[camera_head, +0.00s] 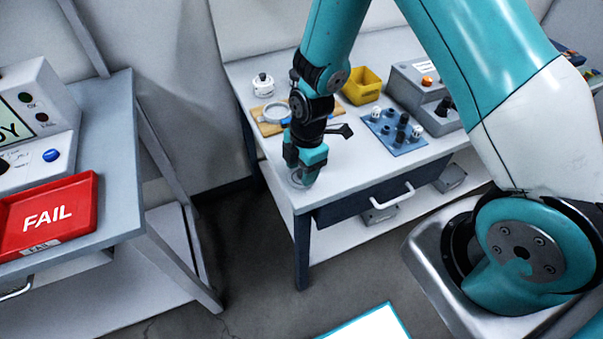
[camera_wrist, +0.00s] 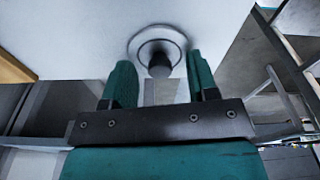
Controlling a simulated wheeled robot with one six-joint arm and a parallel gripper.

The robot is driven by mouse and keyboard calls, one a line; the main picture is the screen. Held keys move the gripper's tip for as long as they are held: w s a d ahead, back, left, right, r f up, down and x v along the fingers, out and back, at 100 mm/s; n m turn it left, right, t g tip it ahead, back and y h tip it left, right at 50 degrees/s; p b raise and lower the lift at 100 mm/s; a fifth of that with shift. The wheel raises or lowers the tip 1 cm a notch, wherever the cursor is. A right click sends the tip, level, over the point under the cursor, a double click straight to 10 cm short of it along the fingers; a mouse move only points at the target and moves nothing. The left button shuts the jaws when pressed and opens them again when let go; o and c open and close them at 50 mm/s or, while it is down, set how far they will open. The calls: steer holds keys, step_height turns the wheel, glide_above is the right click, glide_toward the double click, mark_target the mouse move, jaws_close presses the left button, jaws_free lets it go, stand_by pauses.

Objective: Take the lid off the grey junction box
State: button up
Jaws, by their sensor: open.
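My gripper (camera_head: 304,180) is open and points down at the near left corner of the white table. A round grey piece (camera_head: 297,181) sits under it, mostly hidden by the fingers. In the wrist view this round piece (camera_wrist: 143,41) has a pale rim and a dark knob (camera_wrist: 160,66) standing at its middle. It looks like the junction box with its lid, but I cannot tell lid from box. The knob lies between and just beyond the fingertips of my gripper (camera_wrist: 160,78), with gaps on both sides.
On the white table (camera_head: 352,168) stand a small white jar (camera_head: 263,86), a wooden board (camera_head: 272,124), a yellow bin (camera_head: 362,86), a blue mat (camera_head: 398,146) with small parts and a grey instrument (camera_head: 412,84). A red FAIL tray (camera_head: 85,200) lies on the left bench.

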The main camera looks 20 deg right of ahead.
steer(key=shift+f, duration=0.25)
jaws_close()
